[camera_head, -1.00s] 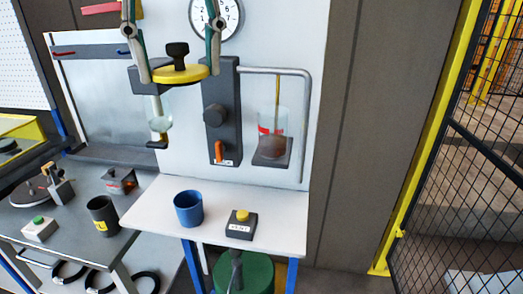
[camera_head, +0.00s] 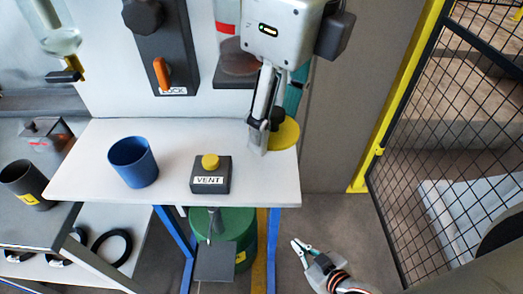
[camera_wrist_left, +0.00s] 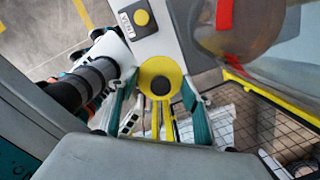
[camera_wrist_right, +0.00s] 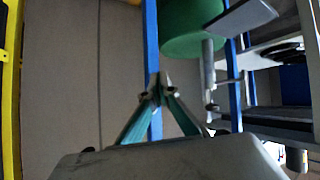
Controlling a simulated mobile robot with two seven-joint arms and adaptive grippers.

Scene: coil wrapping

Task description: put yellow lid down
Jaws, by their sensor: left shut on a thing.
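The yellow lid (camera_head: 285,135) is a round disc at the right end of the white table (camera_head: 90,165), overlapping its edge in the head view. My left gripper (camera_head: 262,135) is shut on it. In the left wrist view the lid (camera_wrist_left: 160,68) shows its flat face and black knob between the two fingers (camera_wrist_left: 160,98). I cannot tell whether the lid touches the table. My right gripper (camera_head: 297,245) is low, in front of and right of the table, empty, with its tips together in the right wrist view (camera_wrist_right: 160,80).
A blue cup (camera_head: 133,162) and a VENT box with a yellow button (camera_head: 210,175) stand on the white table. A glass vessel (camera_head: 228,45) hangs behind the table. A green drum (camera_head: 235,230) is below. A mesh fence (camera_head: 440,130) stands at right.

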